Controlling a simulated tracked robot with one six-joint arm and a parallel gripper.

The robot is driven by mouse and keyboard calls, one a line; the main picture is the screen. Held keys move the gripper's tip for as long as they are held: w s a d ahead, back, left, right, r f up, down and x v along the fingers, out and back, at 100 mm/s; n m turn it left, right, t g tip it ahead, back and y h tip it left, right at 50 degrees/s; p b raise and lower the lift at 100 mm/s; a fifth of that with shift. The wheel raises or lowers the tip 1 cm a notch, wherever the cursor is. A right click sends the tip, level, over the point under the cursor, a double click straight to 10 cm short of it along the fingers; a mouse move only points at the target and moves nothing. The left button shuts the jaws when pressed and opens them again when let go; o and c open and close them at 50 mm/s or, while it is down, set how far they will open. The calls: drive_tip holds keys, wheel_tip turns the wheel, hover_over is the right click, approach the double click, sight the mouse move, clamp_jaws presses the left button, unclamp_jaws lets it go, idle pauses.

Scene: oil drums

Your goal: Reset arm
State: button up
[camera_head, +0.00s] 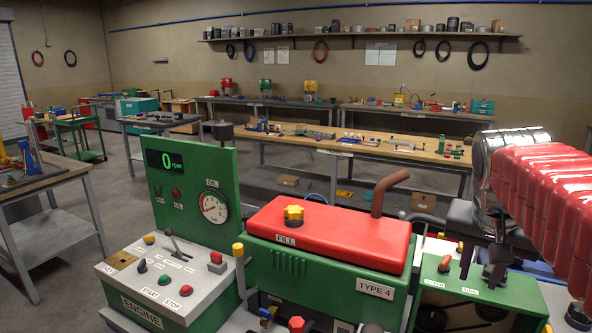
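My arm, in a red ribbed sleeve, comes in from the right edge in the head view and bends down at a shiny metal joint. My gripper (481,266) hangs below it, pointing down, over the green box (478,295) at the right end of the engine. Its two dark fingers appear apart, and I see nothing held between them. The fingertips are close to the box's labelled top; I cannot tell whether they touch it.
The green engine has a red top (335,233) with a yellow fill cap (293,215) and a brown bent pipe (388,190). A control panel (165,278) with levers and buttons stands at left; its display (164,162) reads 0 rpm. Workbenches (385,148) stand behind, with open floor at left.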

drive_tip(key=s+a+f+n+t+y, duration=0.1)
drive_tip(key=s+a+f+n, duration=0.2)
drive_tip(key=s+a+f, duration=0.3)
drive_tip(key=s+a+f+n+t+y, duration=0.1)
drive_tip(key=s+a+f+n, duration=0.3)
drive_tip(key=a, duration=0.6)
wheel_tip(320, 180, down, 3)
drive_tip(key=shift+s+a+r+y, duration=0.25)
drive_tip(key=shift+s+y, duration=0.25)
drive_tip(key=shift+s, duration=0.55)
drive_tip(key=shift+a, duration=0.1)
